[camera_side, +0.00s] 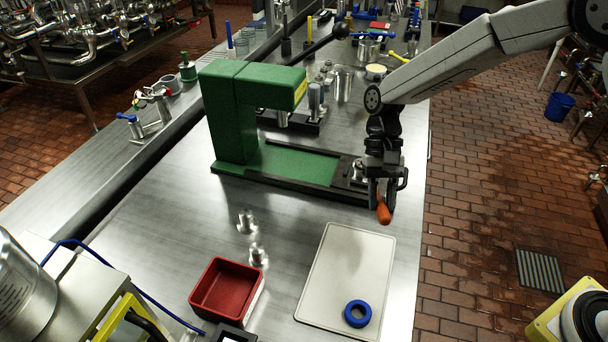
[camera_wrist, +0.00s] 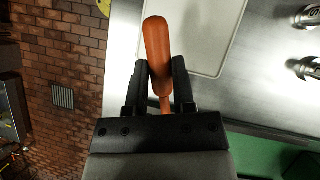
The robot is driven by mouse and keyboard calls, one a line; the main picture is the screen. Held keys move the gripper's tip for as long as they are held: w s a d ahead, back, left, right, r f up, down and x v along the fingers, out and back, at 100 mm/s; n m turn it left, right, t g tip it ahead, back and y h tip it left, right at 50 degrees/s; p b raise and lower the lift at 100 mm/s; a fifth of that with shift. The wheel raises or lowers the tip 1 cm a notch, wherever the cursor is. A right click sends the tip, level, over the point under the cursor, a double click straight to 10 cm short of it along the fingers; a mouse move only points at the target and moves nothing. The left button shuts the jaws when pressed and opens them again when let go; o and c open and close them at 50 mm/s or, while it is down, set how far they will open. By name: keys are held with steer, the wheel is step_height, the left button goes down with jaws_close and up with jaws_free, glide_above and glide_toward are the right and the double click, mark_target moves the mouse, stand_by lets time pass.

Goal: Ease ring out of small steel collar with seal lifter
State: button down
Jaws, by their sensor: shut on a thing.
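My gripper (camera_side: 384,196) is shut on the orange handle of the seal lifter (camera_side: 383,212), above the right end of the green press's base. In the wrist view the orange handle (camera_wrist: 160,50) sits between the two black fingers; the lifter's working end is hidden. Two small steel collars (camera_side: 246,221) (camera_side: 257,255) stand on the bench to the left, apart from the gripper. They also show at the right edge of the wrist view (camera_wrist: 306,17) (camera_wrist: 305,68). A steel part (camera_side: 359,169) on the press base is partly hidden behind my gripper. I cannot tell which holds a ring.
A white board (camera_side: 335,262) with a blue ring (camera_side: 358,313) lies at the front of the bench. A red tray (camera_side: 227,287) stands left of it. The tall green press (camera_side: 232,115) stands behind. The bench left of the board is mostly clear.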

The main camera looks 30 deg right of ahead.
steer(key=shift+w+d+f, duration=0.1)
steer(key=shift+w+f, duration=0.15)
steer(key=shift+f, duration=0.4)
steer(key=shift+w+d+f, duration=0.15)
steer(key=shift+w+f, duration=0.05)
steer(key=shift+f, duration=0.45)
steer(key=shift+w+d+f, duration=0.1)
steer(key=shift+w+f, duration=0.15)
steer(key=shift+f, duration=0.4)
steer(key=shift+w+d, duration=0.25)
steer(key=shift+w, duration=0.3)
steer(key=shift+w+d, duration=0.25)
steer(key=shift+w, duration=0.3)
steer(key=shift+w+d, duration=0.35)
steer(key=shift+w, duration=0.3)
stand_by(1.9)
steer(key=shift+s+a, duration=0.1)
steer(key=shift+s, duration=0.1)
steer(key=shift+s+a, duration=0.25)
steer(key=shift+s, duration=0.2)
steer(key=shift+s+a, duration=0.1)
steer(key=shift+s, duration=0.15)
steer(key=shift+r, duration=0.1)
stand_by(0.7)
